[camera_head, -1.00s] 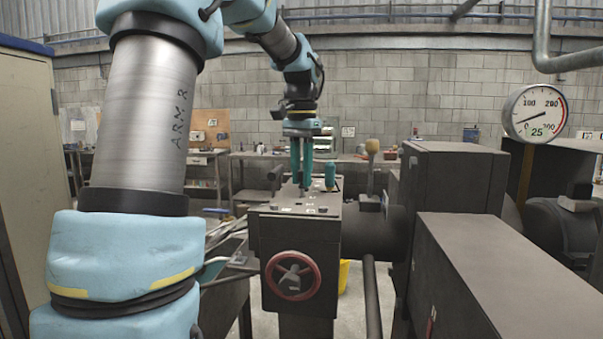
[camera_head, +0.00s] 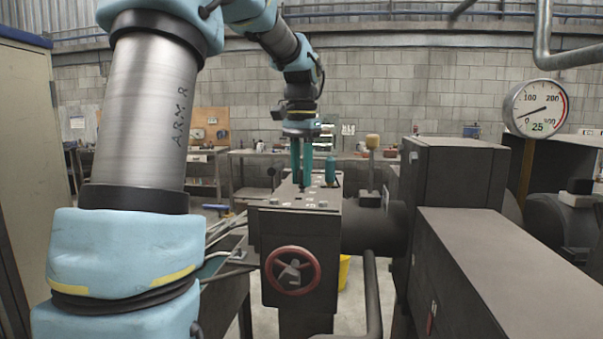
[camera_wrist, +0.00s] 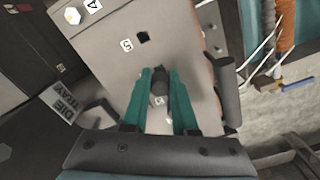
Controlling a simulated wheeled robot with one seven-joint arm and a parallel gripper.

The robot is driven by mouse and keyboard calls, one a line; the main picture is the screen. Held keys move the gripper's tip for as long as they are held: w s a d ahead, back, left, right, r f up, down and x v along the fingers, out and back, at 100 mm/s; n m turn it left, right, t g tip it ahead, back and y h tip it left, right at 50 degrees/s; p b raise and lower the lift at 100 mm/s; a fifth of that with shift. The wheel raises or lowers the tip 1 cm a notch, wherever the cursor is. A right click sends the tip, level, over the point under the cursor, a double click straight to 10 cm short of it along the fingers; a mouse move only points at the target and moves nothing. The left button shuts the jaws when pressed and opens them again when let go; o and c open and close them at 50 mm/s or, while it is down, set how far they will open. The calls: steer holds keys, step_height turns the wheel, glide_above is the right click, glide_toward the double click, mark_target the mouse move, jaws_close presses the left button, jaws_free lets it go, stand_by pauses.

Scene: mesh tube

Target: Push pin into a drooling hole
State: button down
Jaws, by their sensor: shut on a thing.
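My gripper (camera_head: 302,184) points down over the top of a dark block (camera_head: 297,239). In the wrist view its teal fingers (camera_wrist: 160,82) are shut on a dark pin (camera_wrist: 161,84), partly hidden between them. The pin's far end shows past the fingertips. A dark hole (camera_wrist: 143,37) in the block's top lies a little beyond the pin, beside a label "5" (camera_wrist: 127,45). The pin appears apart from this hole; its height above the surface is hard to tell. A pale hexagonal thing (camera_wrist: 73,15) sits near a label "4" (camera_wrist: 92,5).
A teal cylinder (camera_head: 330,171) stands on the block right of my gripper. A red-rimmed handwheel (camera_head: 291,271) is on the block's front. A knobbed lever (camera_head: 372,155) and large dark housings (camera_head: 456,185) stand to the right. A dial gauge (camera_head: 539,108) is at far right.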

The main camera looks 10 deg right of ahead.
steer(key=shift+f, duration=0.35)
steer(key=c, duration=0.6)
jaws_free()
